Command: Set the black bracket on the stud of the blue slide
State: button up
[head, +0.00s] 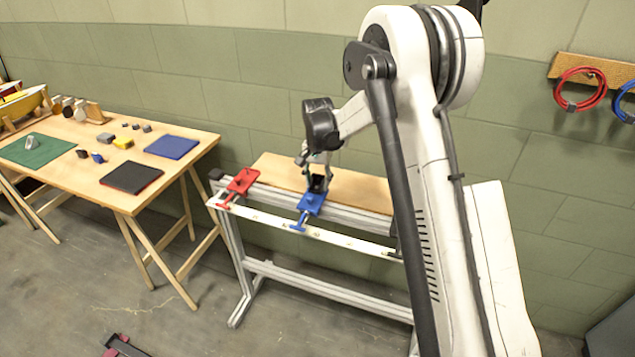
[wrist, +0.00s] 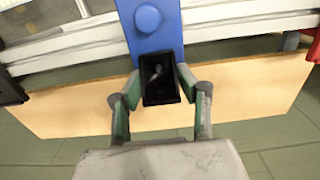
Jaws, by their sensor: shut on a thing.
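The black bracket (wrist: 160,92) looks like a small open box in the wrist view. My gripper (wrist: 159,77) is shut on it, one finger on each side. The bracket is over the near end of the blue slide (wrist: 158,43); I cannot tell whether it touches the slide. A round blue stud (wrist: 148,18) shows farther along the slide, clear of the bracket. In the head view, my gripper (head: 317,166) points down with the bracket (head: 318,184) at the back end of the blue slide (head: 311,202). The bracket's underside is hidden.
A red slide (head: 241,183) sits left of the blue one on the rail frame (head: 350,220). A wooden board (head: 355,188) lies behind the slides. A wooden table (head: 75,128) at left holds a black mat (head: 131,177), a blue mat (head: 171,147) and small blocks.

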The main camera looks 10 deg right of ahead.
jog(key=shift+f+b, duration=0.35)
jog(key=shift+b, duration=0.1)
dwell(0.4)
jog(key=o, duration=1.2)
jog(key=shift+o, duration=0.2)
jog(key=shift+r, duration=0.15)
jog(key=shift+r+p, duration=1.6)
jog(key=shift+r, duration=2.25)
